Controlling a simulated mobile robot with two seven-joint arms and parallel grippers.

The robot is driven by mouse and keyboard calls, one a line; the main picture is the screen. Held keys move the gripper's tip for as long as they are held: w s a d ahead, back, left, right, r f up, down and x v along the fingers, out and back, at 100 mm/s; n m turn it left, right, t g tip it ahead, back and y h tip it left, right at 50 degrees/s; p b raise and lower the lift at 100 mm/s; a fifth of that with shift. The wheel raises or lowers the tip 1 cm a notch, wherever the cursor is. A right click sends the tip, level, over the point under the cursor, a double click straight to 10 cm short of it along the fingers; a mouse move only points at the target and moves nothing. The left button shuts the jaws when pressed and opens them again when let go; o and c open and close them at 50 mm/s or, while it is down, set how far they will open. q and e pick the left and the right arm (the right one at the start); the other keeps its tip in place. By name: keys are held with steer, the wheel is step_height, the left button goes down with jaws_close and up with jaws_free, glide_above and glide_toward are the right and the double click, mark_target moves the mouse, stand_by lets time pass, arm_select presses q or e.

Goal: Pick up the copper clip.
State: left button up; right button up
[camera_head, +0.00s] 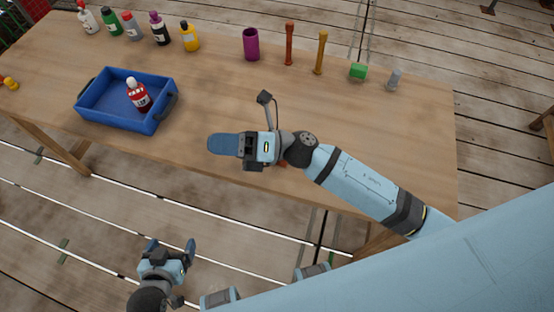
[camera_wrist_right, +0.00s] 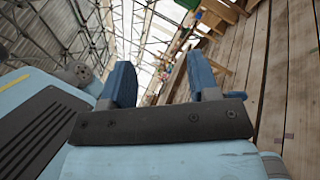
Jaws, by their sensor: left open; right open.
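I cannot pick out the copper clip with certainty. A small orange-brown piece (camera_head: 282,165) shows at the table's near edge, mostly hidden behind my right wrist; its shape cannot be told. My right gripper (camera_head: 222,143) is above the near part of the table, pointing left, just left of that piece. Its two blue fingers stand apart and empty in the right wrist view (camera_wrist_right: 158,85). My left gripper (camera_head: 170,246) is open and empty, low in front of the table.
The wooden table (camera_head: 360,125) holds a blue tray (camera_head: 112,119) with a red bottle (camera_head: 138,95) inside. Several bottles line the back left. A purple cup (camera_head: 251,44), brown peg (camera_head: 289,44), mustard peg (camera_head: 320,52), green block (camera_head: 358,72) and grey piece (camera_head: 394,80) stand behind. The table's middle is clear.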

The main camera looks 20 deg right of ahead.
step_height(320, 180, down, 9)
steer(key=s+n+g+h+b, duration=0.1)
steer(key=n+g+h+b, duration=0.2)
steer(key=n+g+h, duration=1.1)
steer(key=w+d+f+n+t+h+b, duration=0.25)
steer(key=w+d+n+t+h, duration=0.6)
steer(key=d, duration=0.55)
steer(key=shift+n+t+y, duration=0.75)
steer(key=f, duration=0.2)
steer(key=f+p, duration=0.1)
steer(key=f, duration=0.2)
steer(key=w+f, duration=0.1)
steer(key=f, duration=0.2)
steer(key=shift+w+f+p, duration=0.1)
steer(key=shift+f+p, duration=0.05)
steer(key=shift+p, duration=0.2)
steer(key=shift+f, duration=0.55)
step_height(320, 180, down, 5)
steer(key=shift+d+r+p, duration=0.1)
steer(key=shift+d+p, duration=0.05)
steer(key=shift+p, duration=0.35)
steer(key=c, duration=1)
